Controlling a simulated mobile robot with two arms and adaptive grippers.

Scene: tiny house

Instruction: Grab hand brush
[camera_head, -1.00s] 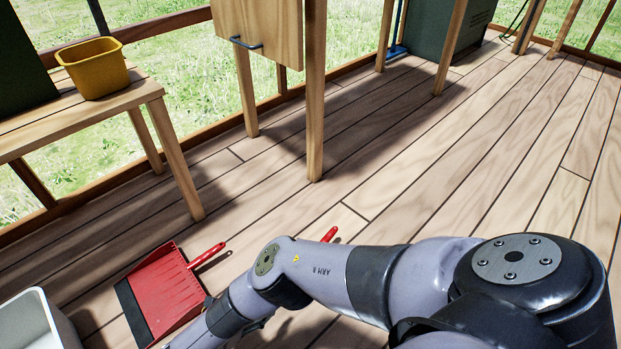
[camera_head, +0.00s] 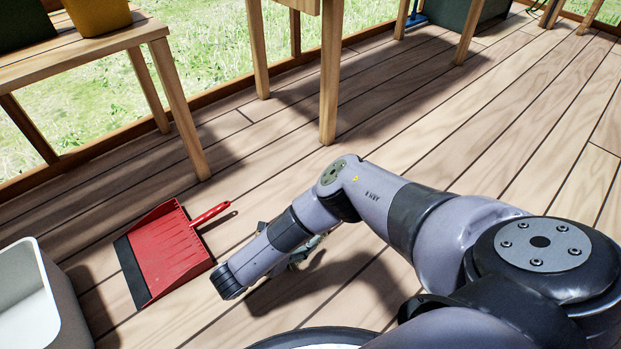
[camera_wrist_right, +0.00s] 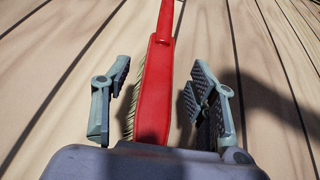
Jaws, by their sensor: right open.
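The hand brush (camera_wrist_right: 155,88) is red with pale bristles along its left side in the right wrist view. It lies on the plank floor, its handle pointing away from me. My right gripper (camera_wrist_right: 160,78) is open, with one finger on each side of the brush and a visible gap on both sides. In the head view only a bit of my right gripper (camera_head: 304,252) shows behind my forearm, and the brush is hidden there. My left gripper is not in view.
A red dustpan (camera_head: 168,252) with a dark lip lies on the floor left of my right arm. A pale bin (camera_head: 50,290) stands at the lower left. A wooden table (camera_head: 110,45) carries a yellow bucket (camera_head: 98,14). Floor to the right is clear.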

